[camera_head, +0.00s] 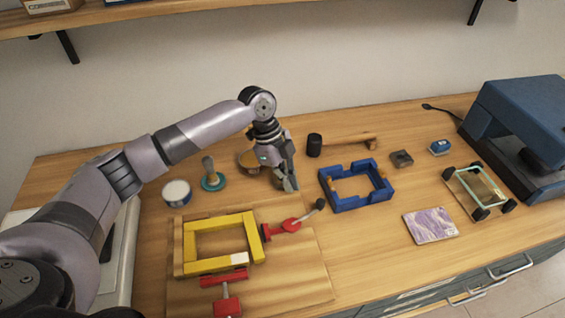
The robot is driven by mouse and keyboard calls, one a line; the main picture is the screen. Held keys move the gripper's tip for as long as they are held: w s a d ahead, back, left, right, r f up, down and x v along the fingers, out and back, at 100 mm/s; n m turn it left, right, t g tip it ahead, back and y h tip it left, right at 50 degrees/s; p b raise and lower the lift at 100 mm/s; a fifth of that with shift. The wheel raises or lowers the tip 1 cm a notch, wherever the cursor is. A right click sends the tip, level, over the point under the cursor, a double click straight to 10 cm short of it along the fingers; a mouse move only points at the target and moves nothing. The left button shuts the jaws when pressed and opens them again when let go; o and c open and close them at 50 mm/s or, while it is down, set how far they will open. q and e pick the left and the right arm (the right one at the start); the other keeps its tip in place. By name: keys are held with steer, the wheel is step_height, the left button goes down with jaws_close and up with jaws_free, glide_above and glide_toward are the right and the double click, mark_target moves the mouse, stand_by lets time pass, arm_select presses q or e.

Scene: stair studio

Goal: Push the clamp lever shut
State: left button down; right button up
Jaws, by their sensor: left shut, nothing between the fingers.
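A red clamp (290,225) with a dark-knobbed lever (319,206) is mounted on a wooden board (290,287) on the bench. Its lever sticks out up and to the right, away from the yellow frame (219,267). A second red clamp (226,292) stands at the frame's front side. My left gripper (291,184) is shut and empty, pointing down behind the first clamp and apart from it. The yellow frame lies on the board against wooden strips. My right gripper is not in view.
A blue frame (350,204) lies right of my left gripper. Left of it stand a teal-based stamp (213,182) and a round tin (177,193). A purple patterned tile (430,226), a small glass-topped frame (475,190) and a blue machine (520,125) are at the right.

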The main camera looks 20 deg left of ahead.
mark_target(305, 215)
arm_select(q)
steer(key=d, duration=0.1)
steer(key=d+p, duration=0.1)
steer(key=d+f, duration=0.1)
steer(key=shift+s+d, duration=0.15)
steer(key=shift+s, duration=0.15)
steer(key=shift+s+d+f+p, duration=0.1)
steer(key=shift+d+p, duration=0.25)
steer(key=shift+d, duration=0.2)
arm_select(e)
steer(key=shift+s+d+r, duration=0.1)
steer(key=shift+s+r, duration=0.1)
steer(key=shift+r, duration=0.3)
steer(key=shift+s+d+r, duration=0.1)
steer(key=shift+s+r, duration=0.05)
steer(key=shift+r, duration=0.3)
arm_select(q)
steer(key=shift+a, duration=0.1)
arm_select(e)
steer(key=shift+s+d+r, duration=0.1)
